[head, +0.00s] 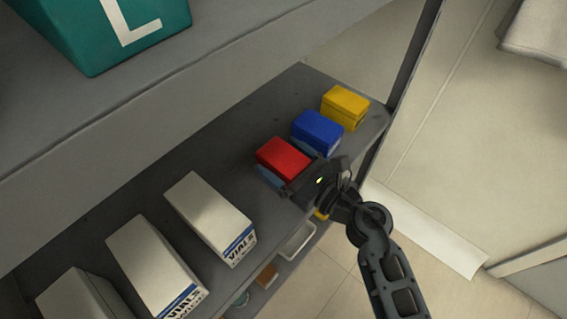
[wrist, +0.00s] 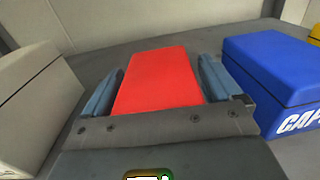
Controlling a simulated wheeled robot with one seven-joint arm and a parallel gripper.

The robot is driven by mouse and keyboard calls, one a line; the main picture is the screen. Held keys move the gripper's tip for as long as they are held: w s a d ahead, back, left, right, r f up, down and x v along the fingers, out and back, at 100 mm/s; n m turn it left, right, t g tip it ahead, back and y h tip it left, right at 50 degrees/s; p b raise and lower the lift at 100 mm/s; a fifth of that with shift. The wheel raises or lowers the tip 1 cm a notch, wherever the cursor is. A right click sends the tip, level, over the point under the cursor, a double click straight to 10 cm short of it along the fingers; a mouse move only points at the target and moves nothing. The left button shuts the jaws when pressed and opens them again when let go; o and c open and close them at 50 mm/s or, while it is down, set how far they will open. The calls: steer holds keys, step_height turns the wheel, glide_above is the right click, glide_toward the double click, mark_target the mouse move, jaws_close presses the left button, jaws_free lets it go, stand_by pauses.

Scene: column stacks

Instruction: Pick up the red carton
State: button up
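The red carton (head: 283,159) stands on the dark grey shelf, left of a blue carton, in the head view. In the wrist view the red carton (wrist: 160,80) lies straight ahead, between my two blue-grey fingers. My gripper (head: 287,167) reaches in from the shelf's front edge, with one finger on each side of the carton. In the wrist view my gripper (wrist: 160,85) looks open, with narrow gaps beside the carton. The carton's front lower part is hidden by my gripper.
The blue carton (head: 317,132) stands close to my right finger, with a yellow carton (head: 345,107) beyond it. A white vials box (head: 210,217) stands to the left. An upper shelf (head: 220,70) and a dark post (head: 412,60) bound the space.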

steer(key=c, duration=0.9)
steer(key=shift+c, duration=0.3)
steer(key=shift+r, duration=0.1)
